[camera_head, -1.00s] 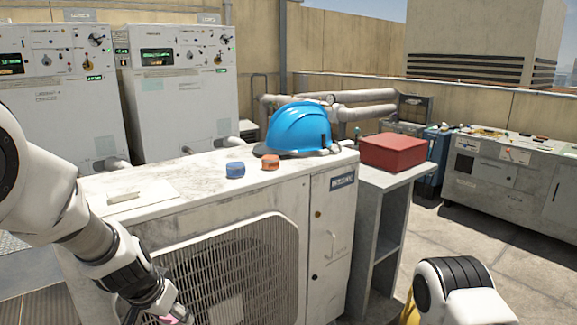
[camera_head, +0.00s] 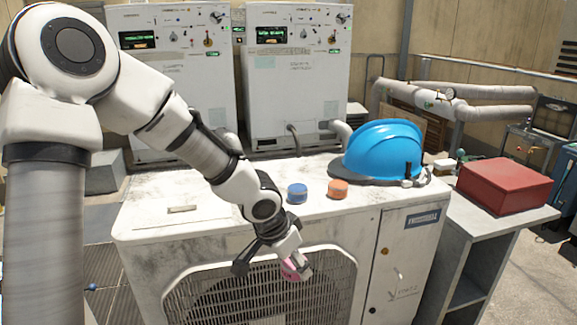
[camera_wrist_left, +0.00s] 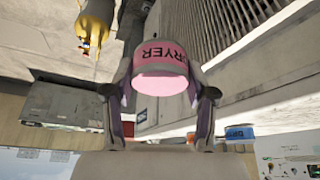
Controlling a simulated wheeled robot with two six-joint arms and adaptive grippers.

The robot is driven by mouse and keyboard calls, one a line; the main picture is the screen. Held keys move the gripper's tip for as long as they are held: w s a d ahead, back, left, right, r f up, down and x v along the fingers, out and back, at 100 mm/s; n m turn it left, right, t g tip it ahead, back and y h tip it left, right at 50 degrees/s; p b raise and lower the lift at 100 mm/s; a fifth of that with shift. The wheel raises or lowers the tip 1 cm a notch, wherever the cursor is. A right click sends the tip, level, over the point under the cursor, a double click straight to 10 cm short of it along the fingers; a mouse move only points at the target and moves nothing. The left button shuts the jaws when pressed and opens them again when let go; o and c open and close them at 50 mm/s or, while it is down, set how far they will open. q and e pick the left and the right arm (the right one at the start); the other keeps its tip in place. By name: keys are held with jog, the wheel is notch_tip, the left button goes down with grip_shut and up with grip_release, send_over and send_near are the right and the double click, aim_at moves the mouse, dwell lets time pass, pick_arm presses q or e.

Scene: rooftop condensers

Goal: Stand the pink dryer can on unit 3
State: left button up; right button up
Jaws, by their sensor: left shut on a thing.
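The pink dryer can (camera_head: 290,269) is in my left gripper (camera_head: 296,262), in front of the upper grille of the near condenser and below its top edge. In the left wrist view, the can (camera_wrist_left: 166,52) sits between the two fingers, with a pink band lettered "DRYER" upside down in the picture. The near condenser (camera_head: 215,228) is a worn white cabinet with a flat top. Its blue plate (camera_head: 422,217) is too small to read, so I cannot tell which unit is 3. My right gripper is out of view.
On the condenser top are a blue tin (camera_head: 297,194), an orange tin (camera_head: 338,189), a blue hard hat (camera_head: 382,150) and a pale flat sheet (camera_head: 192,213). A red box (camera_head: 504,185) lies on the grey stand at right. The top's front middle is clear.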

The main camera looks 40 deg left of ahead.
pick_arm(q)
jog(key=s+a+r+n+p, duration=0.2)
jog(key=s+a+r+p, duration=0.1)
jog(key=a+r+p, duration=0.8)
jog(key=shift+y, duration=0.4)
jog(key=w+a+f, duration=0.1)
jog(key=w+a, duration=0.1)
jog(key=w, duration=0.3)
jog(key=w+a+p, duration=0.1)
jog(key=w+a, duration=0.2)
jog(key=w, duration=0.1)
jog(key=w+a+f, duration=0.1)
jog(key=w+a, duration=0.2)
jog(key=w, duration=0.2)
jog(key=shift+w+a+f+p, duration=0.25)
jog(key=shift+w+f+p, duration=0.05)
jog(key=shift+w, duration=0.05)
jog(key=shift+w+a+f, duration=0.1)
jog(key=shift+f, duration=0.25)
notch_tip(320, 180, down, 2)
jog(key=shift+f+p, duration=0.25)
jog(key=shift+p, duration=0.45)
jog(key=shift+f, duration=0.35)
jog(key=o, duration=1.2)
jog(key=shift+r, duration=0.1)
jog(key=shift+r, duration=0.1)
